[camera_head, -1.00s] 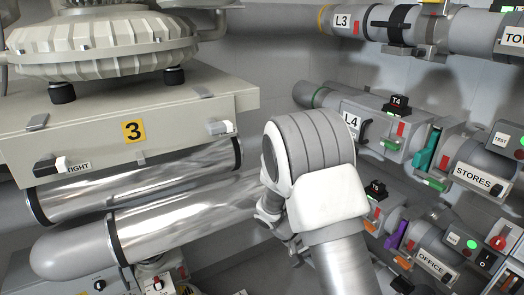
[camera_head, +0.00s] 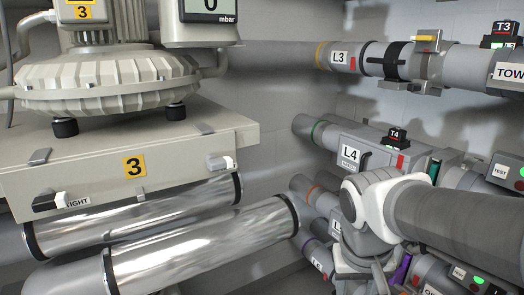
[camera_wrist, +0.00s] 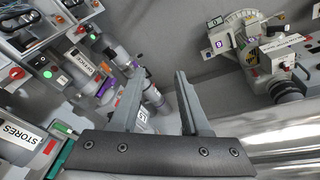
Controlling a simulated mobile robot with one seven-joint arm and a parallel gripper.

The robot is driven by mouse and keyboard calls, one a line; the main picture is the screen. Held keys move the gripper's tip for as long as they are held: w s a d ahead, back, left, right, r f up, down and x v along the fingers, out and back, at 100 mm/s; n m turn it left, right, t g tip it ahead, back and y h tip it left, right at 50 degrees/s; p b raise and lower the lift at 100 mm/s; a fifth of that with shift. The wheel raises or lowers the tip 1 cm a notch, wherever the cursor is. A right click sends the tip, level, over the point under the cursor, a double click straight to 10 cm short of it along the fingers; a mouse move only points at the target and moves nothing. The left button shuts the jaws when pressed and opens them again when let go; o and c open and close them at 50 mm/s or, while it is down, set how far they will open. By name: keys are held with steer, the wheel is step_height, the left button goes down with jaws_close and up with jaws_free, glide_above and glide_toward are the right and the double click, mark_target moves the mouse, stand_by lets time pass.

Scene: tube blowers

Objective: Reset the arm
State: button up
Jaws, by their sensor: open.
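My gripper (camera_wrist: 160,103) shows in the wrist view with its two grey fingers spread apart. Nothing is between the fingers. In the head view my arm comes in from the right edge and bends in front of the lower pipes, and the gripper's fingertips are hidden there. The wrist view looks past the fingers at grey floor and at pipes on both sides.
In the head view, blower 3 (camera_head: 120,82) stands on a grey box (camera_head: 190,150) at left, above shiny metal pipes (camera_head: 200,235). Pipe L3 (camera_head: 340,58) and pipe L4 (camera_head: 350,155) run along the right. The STORES pipe (camera_wrist: 20,130) is close at left in the wrist view.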

steer(key=s+a+r+n+t+y, duration=0.1)
steer(key=s+a+r+t, duration=0.1)
steer(key=s+r+t, duration=0.3)
step_height(320, 180, up, 16)
steer(key=g+p, duration=0.1)
steer(key=p, duration=1.5)
steer(key=shift+s+d+f+g+p, duration=0.15)
steer(key=shift+s+f+g+p, duration=0.1)
steer(key=shift+s+g+p, duration=0.15)
